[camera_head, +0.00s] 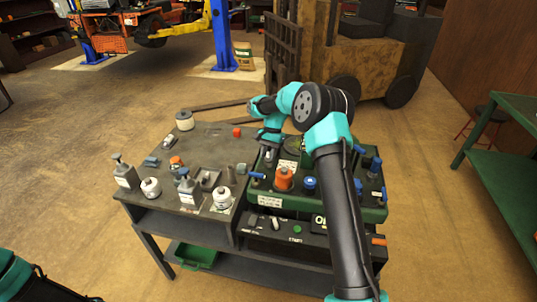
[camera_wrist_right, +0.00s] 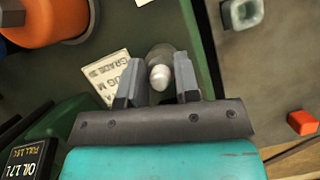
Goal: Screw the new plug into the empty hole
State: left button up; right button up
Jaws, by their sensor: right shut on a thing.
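My right gripper (camera_head: 268,154) is over the back left part of the green machine (camera_head: 318,205) in the head view. In the right wrist view the gripper (camera_wrist_right: 159,88) is shut on a plug (camera_wrist_right: 158,70) with a white tip and a grey body, between its two fingers. My left gripper is outside the head view; only part of that arm shows at the lower left corner.
An orange cap (camera_head: 284,179) and a blue cap (camera_head: 309,184) stand on the machine. The dark bench (camera_head: 205,140) at left carries a grey bottle (camera_head: 125,173), another bottle (camera_head: 189,188), a white container (camera_head: 222,199) and a red block (camera_head: 237,132). A green tray (camera_head: 197,256) sits below.

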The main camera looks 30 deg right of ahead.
jog(key=shift+m, duration=0.5)
jog(key=shift+t, duration=0.3)
jog(key=m+t, duration=0.1)
jog(key=m, duration=0.2)
jog(key=m+t, duration=0.1)
jog(key=m, duration=0.2)
jog(key=shift+y, duration=0.4)
jog(key=shift+m, duration=0.4)
jog(key=shift+m+t+h, duration=0.15)
jog(key=shift+m+t, duration=0.45)
jog(key=shift+m, duration=0.8)
jog(key=shift+m+t+h, duration=0.15)
jog(key=shift+m+t, duration=0.45)
jog(key=shift+m, duration=0.8)
grip_shut()
jog(key=o, duration=1.1)
grip_release()
